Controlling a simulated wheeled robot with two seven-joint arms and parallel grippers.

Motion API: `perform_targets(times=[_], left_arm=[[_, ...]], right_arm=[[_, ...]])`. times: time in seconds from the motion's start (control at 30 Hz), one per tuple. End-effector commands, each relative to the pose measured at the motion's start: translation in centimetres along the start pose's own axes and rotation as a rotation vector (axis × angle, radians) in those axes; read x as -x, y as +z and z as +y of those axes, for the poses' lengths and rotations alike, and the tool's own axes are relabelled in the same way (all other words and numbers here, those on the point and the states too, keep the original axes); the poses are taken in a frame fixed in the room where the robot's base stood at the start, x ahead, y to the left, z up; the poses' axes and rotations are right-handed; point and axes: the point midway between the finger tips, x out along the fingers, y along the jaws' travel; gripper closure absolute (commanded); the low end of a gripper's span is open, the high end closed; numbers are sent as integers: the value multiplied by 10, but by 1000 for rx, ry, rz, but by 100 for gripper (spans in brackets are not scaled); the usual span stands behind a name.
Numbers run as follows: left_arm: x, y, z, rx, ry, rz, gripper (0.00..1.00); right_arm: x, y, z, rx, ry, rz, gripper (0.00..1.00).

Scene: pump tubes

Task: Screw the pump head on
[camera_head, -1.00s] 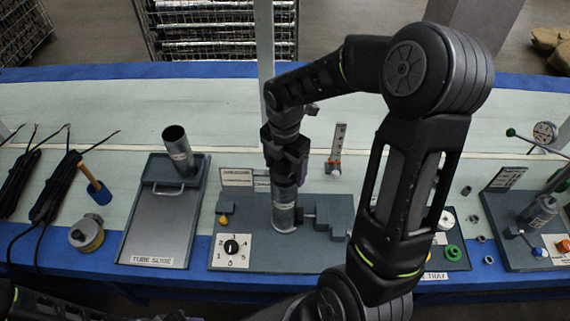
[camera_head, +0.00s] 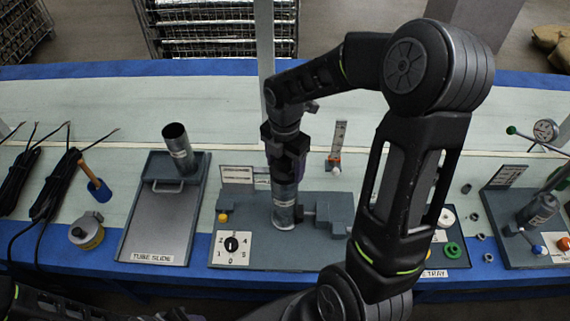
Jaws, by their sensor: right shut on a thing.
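My right gripper (camera_head: 287,168) comes down from above over the grey fixture (camera_head: 262,257) and is shut on the pump head, which is mostly hidden between the fingers. Directly below it a metal pump tube (camera_head: 285,208) stands upright in the fixture, beside its clamp (camera_head: 318,212). I cannot tell from here how the head and the tube meet. A second metal tube (camera_head: 180,150) stands, slightly tilted in the picture, at the back of the tray marked "TUBE SLIDE" (camera_head: 153,259). My left arm (camera_head: 90,308) shows only in part at the bottom edge; its gripper is not in view.
The fixture has a numbered dial (camera_head: 232,244) and a yellow button (camera_head: 222,218). Another fixture (camera_head: 535,215) and a green ring (camera_head: 452,249) are right. The rear bench is mostly clear.

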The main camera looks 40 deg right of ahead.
Motion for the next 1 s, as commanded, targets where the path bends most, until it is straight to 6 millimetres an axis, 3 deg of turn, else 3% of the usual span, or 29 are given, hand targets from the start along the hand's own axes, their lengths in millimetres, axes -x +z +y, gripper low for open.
perform_targets(times=[0.17, 0.47, 0.77, 1.0], left_arm=[[-1, 0, 0, 0, 0, 0, 64], [-8, 0, -3, 0, 0, 0, 64], [-8, 0, -3, 0, 0, 0, 64], [-14, 0, -5, 0, 0, 0, 64]], right_arm=[[0, 0, 0, -13, 0, 0, 80], [0, 0, 0, -292, 0, 0, 80], [0, 0, 0, -315, 0, 0, 80], [-1, 0, -1, -553, 1, 0, 80]])
